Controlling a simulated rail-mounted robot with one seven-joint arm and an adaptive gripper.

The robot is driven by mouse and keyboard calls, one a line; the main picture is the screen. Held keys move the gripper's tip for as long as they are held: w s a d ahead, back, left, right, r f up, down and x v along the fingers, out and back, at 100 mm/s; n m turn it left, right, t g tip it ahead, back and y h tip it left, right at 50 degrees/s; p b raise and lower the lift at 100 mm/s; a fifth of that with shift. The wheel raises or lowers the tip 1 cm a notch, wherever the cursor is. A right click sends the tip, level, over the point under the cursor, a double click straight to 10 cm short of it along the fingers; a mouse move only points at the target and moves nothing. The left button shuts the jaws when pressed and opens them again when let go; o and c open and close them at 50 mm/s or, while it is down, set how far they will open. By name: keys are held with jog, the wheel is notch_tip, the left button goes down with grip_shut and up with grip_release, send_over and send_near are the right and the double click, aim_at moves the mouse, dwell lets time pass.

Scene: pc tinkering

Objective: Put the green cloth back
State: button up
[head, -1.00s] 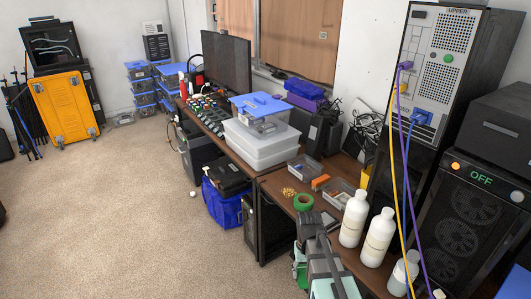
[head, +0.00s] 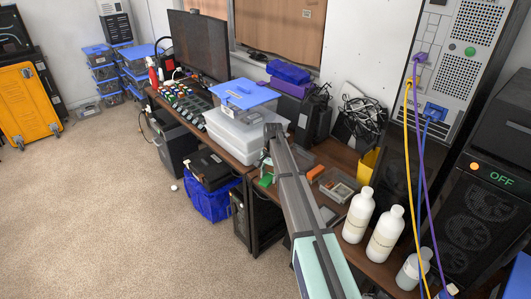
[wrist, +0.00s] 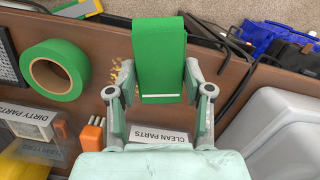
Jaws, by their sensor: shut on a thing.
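In the wrist view my gripper (wrist: 159,92) is shut on the green cloth (wrist: 158,52). The cloth looks like a folded green block with a pale stripe near its lower edge, one finger on each side of it. It appears above the brown workbench (wrist: 110,40); the gap below it cannot be told. In the head view a small green patch (head: 266,181), seemingly the cloth, shows left of my arm, and the fingers are hidden. A green tape roll (wrist: 55,70) lies on the bench left of the cloth in the wrist view.
A CLEAN PARTS label (wrist: 158,135) and a DIRTY PARTS tray (wrist: 28,122) are near my gripper. White tubs (head: 235,132) stand left of my arm. White bottles (head: 357,214) and a tall computer case (head: 455,75) are at right. Carpet (head: 110,200) is open at left.

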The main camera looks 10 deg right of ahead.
jog(key=w+r+m, duration=0.3)
jog(key=w, duration=0.7)
jog(key=shift+w+r+p, duration=0.2)
jog(key=shift+w+p, duration=0.2)
jog(key=shift+d, duration=0.1)
jog(key=shift+f+b, duration=1.25)
jog(key=shift+f, duration=2.75)
jog(key=shift+f, duration=0.35)
jog(key=o, duration=1.1)
jog(key=o, duration=0.6)
jog(key=shift+c, duration=0.2)
